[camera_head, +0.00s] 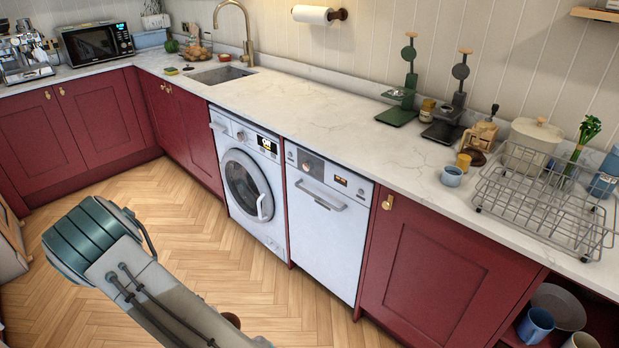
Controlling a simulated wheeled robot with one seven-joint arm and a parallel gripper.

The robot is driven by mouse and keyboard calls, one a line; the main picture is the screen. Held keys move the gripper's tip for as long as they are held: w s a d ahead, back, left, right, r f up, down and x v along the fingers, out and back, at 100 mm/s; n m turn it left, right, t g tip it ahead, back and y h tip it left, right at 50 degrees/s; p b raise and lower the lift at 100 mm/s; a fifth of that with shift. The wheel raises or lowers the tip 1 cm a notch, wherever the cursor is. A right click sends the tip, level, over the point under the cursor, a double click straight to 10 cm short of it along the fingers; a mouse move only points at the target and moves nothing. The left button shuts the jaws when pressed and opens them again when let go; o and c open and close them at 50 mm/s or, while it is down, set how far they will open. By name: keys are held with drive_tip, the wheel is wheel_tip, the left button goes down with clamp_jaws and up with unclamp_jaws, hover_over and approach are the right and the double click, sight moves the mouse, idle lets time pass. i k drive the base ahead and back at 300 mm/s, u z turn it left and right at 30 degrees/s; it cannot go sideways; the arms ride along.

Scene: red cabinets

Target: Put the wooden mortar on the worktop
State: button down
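I cannot clearly make out the wooden mortar. A small brown rounded thing (232,320) shows just past my arm at the bottom edge; most of it is hidden, and I cannot tell what it is. The pale stone worktop (320,115) runs along the wall above the red cabinets, with a wide bare stretch between the sink and the green scale. My arm crosses the lower left, over the floor in front of the cabinets. My gripper is out of view below the frame.
A green scale (397,110), a dark scale (442,130), a blue cup (452,176), a yellow cup (463,161) and a wire dish rack (540,215) stand on the right worktop. A sink (220,75) lies at the left. The wooden floor (190,215) is clear.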

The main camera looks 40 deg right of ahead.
sight(386, 150)
drive_tip(key=i, duration=2)
drive_tip(key=z, duration=2.85)
